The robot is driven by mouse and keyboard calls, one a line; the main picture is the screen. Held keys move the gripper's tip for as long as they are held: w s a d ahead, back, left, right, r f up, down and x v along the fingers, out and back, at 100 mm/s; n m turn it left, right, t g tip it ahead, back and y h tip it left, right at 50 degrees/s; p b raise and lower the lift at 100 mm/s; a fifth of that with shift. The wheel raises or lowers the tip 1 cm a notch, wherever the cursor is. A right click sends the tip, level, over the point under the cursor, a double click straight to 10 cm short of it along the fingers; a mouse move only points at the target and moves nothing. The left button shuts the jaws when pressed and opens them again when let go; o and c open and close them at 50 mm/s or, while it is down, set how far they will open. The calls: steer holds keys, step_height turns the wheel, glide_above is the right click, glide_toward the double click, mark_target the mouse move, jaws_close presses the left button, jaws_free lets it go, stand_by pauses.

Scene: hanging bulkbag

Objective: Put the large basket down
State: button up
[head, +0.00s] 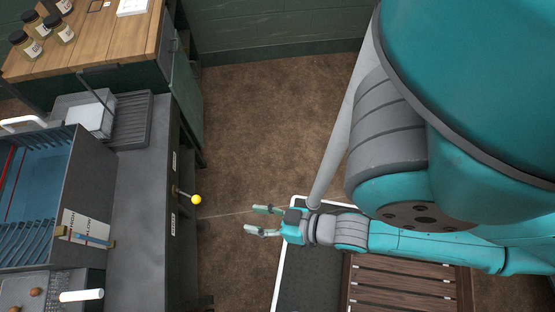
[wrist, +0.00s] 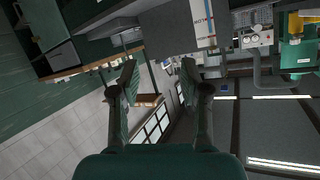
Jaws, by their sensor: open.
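No thing in view is clearly the large basket. A brown slatted wooden thing (head: 400,288) lies below my arm at the lower right of the head view, partly cut off by the frame edge; I cannot tell whether it is the basket. My gripper (head: 262,221) is open and empty, its fingers pointing left above the brown floor. In the wrist view my gripper (wrist: 158,80) also shows, with its fingers spread apart and nothing between them.
A grey counter (head: 142,210) stands at left, with a lever ending in a yellow knob (head: 196,200). A dark bin with a blue inside (head: 88,178) is on it. A wooden worktop (head: 95,45) holds several jars. The brown floor (head: 250,120) between counter and arm is clear.

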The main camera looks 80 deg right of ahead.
steer(key=s+r+n, duration=0.3)
steer(key=s+r, duration=0.2)
steer(key=r, duration=0.1)
steer(key=shift+a+r+t, duration=0.3)
steer(key=shift+a+t, duration=0.05)
steer(key=shift+t, duration=0.05)
stand_by(0.8)
